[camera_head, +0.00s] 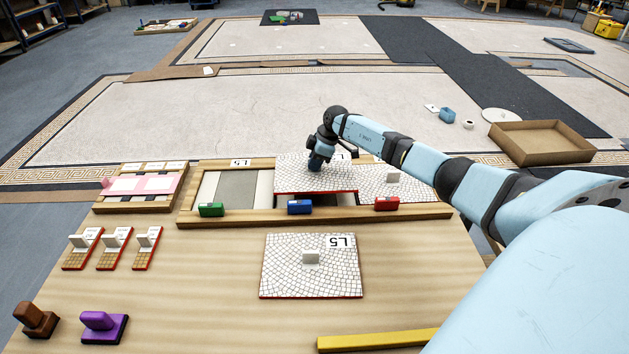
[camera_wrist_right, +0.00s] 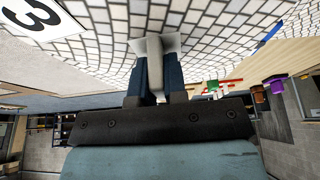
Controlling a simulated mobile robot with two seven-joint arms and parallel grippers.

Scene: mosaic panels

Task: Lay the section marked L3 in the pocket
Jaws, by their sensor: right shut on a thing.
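My right gripper (camera_head: 318,163) is shut on the handle of a white mosaic section (camera_head: 290,178) with a red edge. In the right wrist view the fingers (camera_wrist_right: 153,82) close on the pale handle (camera_wrist_right: 153,46), and the section's label (camera_wrist_right: 38,16) shows a 3; its letter is cut off. The section is over the middle of the wooden frame (camera_head: 330,216), and a dark gap shows below its front edge. It hides most of the pocket, so I cannot tell whether it touches the frame. My left gripper is not in view.
In the frame, a mosaic section (camera_head: 410,184) lies right and a grey recess (camera_head: 237,188) left. Green (camera_head: 211,210), blue (camera_head: 300,207) and red (camera_head: 387,204) blocks sit along its front rail. A section marked L5 (camera_head: 285,270) lies in front. A yellow bar (camera_head: 375,341) lies at the near edge.

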